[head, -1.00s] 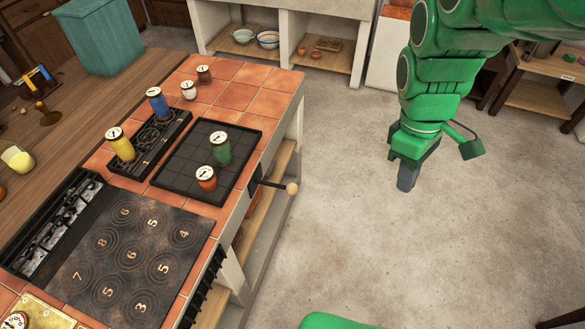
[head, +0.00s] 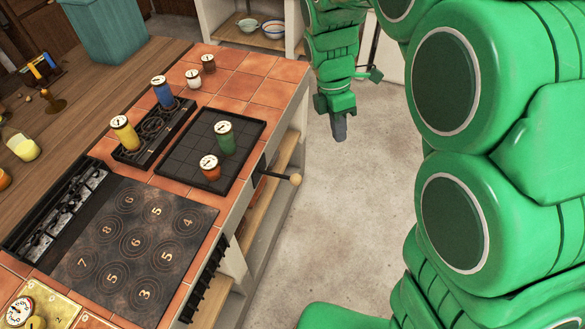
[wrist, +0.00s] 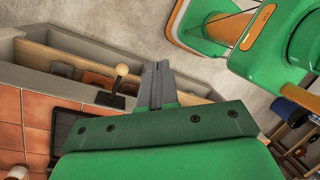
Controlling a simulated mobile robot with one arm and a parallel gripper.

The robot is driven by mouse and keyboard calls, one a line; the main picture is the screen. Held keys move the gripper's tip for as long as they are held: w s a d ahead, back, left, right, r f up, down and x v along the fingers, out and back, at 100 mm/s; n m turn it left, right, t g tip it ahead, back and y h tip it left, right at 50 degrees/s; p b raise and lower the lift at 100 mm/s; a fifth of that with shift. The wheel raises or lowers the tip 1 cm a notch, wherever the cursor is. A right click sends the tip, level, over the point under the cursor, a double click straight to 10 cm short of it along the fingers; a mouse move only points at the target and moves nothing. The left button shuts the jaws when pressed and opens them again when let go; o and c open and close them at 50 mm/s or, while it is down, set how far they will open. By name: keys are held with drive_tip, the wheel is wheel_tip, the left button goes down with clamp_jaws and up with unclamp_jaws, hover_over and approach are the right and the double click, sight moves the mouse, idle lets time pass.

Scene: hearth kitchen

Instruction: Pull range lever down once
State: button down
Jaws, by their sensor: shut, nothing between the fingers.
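The range lever (head: 278,176) is a dark rod with a pale round knob (head: 296,179). It sticks out from the right side of the tiled range counter, roughly level. In the wrist view the knob (wrist: 122,69) shows left of my fingers, apart from them. My gripper (head: 339,136) is shut and empty, pointing down over the floor, right of the counter and beyond the lever in the head view. Its grey fingers (wrist: 157,75) are together in the wrist view.
A black tray (head: 180,160) with a green and an orange canister stands on the counter near the lever. A numbered hotplate (head: 135,240) lies in front of it. Shelves run under the counter. The floor (head: 345,210) beside the lever is clear.

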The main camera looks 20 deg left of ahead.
sight(295, 176)
drive_tip(key=w+a+f+n, duration=0.1)
drive_tip(key=a+f+n, duration=0.3)
drive_tip(key=a, duration=0.4)
drive_tip(key=w+a+f+n+h, duration=0.1)
drive_tip(key=a+f+n, duration=0.4)
drive_tip(key=a, duration=0.3)
drive_tip(key=shift+w+f+n+t, duration=0.15)
drive_tip(key=shift+n+t, duration=0.25)
drive_tip(key=shift+n, duration=0.4)
drive_tip(key=x, duration=1.4)
drive_tip(key=shift+f, duration=0.1)
